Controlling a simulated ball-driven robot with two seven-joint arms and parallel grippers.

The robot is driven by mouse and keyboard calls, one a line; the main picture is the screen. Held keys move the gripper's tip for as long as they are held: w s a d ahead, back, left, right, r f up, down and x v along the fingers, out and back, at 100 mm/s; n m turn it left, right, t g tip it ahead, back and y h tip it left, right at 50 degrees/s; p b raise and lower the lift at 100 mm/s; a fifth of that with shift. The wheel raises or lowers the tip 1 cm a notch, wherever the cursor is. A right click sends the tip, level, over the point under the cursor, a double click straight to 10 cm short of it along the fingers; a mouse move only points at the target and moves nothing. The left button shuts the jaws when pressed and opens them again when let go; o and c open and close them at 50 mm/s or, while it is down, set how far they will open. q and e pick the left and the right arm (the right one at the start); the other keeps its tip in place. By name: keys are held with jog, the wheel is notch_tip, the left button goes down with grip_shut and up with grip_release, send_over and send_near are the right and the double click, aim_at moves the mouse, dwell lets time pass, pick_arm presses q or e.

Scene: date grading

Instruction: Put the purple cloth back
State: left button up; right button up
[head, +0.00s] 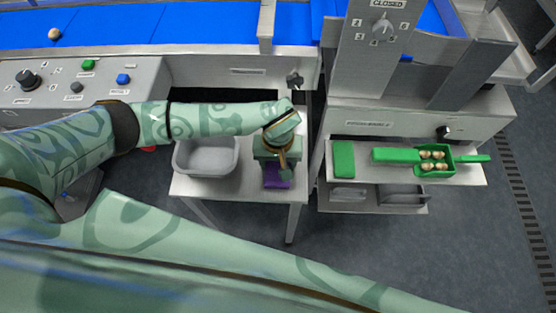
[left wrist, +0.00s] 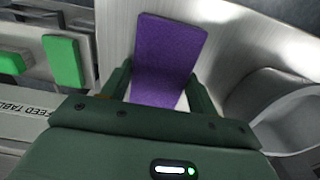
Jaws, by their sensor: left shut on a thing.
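The purple cloth (head: 277,182) shows under my left gripper in the head view, at the right part of a small metal side table (head: 238,188). In the left wrist view the purple cloth (left wrist: 168,55) is a flat rectangle between the two fingers. My left gripper (head: 275,165) points down and is shut on the cloth; in the left wrist view its fingers (left wrist: 160,85) are at either side of the cloth's near part. I cannot tell whether the cloth touches the table top. My right gripper is not in view.
A grey tub (head: 206,157) stands left of the cloth on the same table. To the right, a shelf holds a green block (head: 343,159) and a green tray (head: 447,154) with several dates. A blue conveyor (head: 160,24) and control panel (head: 70,85) lie behind.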

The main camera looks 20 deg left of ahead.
aim_at(278, 164)
pick_arm(q)
jog(key=o, duration=0.9)
jog(key=shift+o, duration=0.2)
notch_tip(278, 164, up, 12)
jog(key=p, duration=0.3)
jog(key=shift+r, duration=0.15)
